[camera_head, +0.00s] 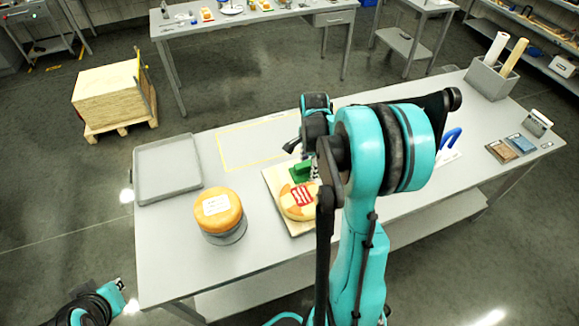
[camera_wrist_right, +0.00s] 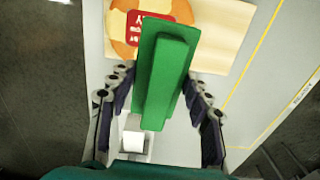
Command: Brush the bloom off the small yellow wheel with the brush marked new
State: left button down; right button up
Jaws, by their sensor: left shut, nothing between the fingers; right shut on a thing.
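A yellow-orange wheel with a red label (camera_head: 290,209) lies on a pale board (camera_head: 272,181); paler patches show on its top. It also shows in the right wrist view (camera_wrist_right: 120,46), partly covered by the brush. My right gripper (camera_head: 309,172) is shut on a green brush (camera_head: 300,170), which appears over or beside the wheel's edge; I cannot tell whether they touch. In the right wrist view the brush (camera_wrist_right: 160,75) sits between the fingers; no marking is readable on it. My left gripper (camera_head: 119,285) is shut and empty, low at the left, off the table.
A second orange wheel with a white label (camera_head: 219,210) sits on a round grey stand (camera_head: 229,236). A grey tray (camera_head: 168,170) lies at the left; a yellow-outlined area (camera_head: 245,145) is empty. A grey bin with rolls (camera_head: 491,80) stands far right. My right arm hides the table's middle.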

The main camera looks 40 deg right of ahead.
notch_tip(320, 180, up, 2)
jog(key=shift+s+a+p, duration=0.1)
jog(key=shift+a+p, duration=0.05)
jog(key=shift+p, duration=0.3)
jog(key=shift+f, duration=0.1)
